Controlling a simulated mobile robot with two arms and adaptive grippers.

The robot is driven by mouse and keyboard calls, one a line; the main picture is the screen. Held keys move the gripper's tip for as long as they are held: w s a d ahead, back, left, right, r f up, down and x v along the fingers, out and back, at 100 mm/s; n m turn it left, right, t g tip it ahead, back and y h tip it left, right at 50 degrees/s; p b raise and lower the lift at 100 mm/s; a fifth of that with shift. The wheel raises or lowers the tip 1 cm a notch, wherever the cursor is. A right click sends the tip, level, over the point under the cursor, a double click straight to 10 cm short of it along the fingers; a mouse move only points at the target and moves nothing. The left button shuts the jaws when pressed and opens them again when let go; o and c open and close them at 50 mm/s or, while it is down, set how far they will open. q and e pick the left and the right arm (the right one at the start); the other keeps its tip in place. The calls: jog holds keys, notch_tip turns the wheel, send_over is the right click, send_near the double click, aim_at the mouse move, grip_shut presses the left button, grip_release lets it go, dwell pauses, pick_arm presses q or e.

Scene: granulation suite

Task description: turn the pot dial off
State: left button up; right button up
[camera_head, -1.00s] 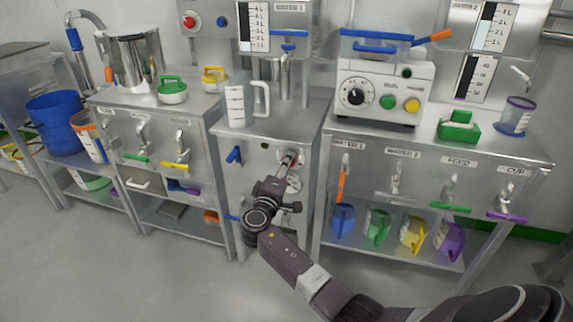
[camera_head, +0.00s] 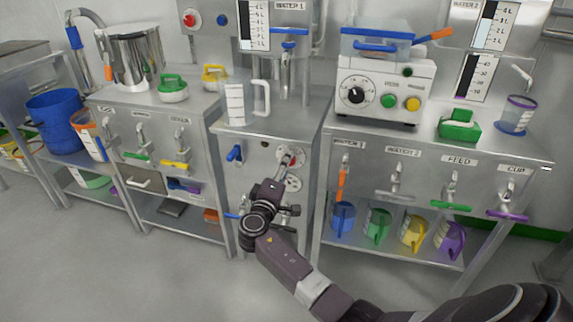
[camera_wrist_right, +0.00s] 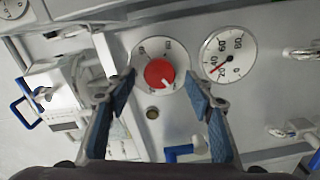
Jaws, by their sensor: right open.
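The pot dial is a red round knob (camera_wrist_right: 159,74) on a white scale plate in the right wrist view. A pale pointer mark on the knob points down and slightly right in that view. In the head view the dial (camera_head: 292,160) is on the front of the middle steel cabinet, partly covered by my gripper. My right gripper (camera_wrist_right: 160,88) is open, its two blue-padded fingers on either side of the knob. It also shows in the head view (camera_head: 284,164). I cannot tell whether the fingers touch the dial. My left gripper is out of view.
A round gauge with a red needle (camera_wrist_right: 229,54) is beside the dial. A blue handle (camera_wrist_right: 181,152) is close by on the same panel. The floor in front is clear.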

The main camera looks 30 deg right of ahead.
jog(key=v, duration=1)
jog(key=shift+s+a, duration=0.1)
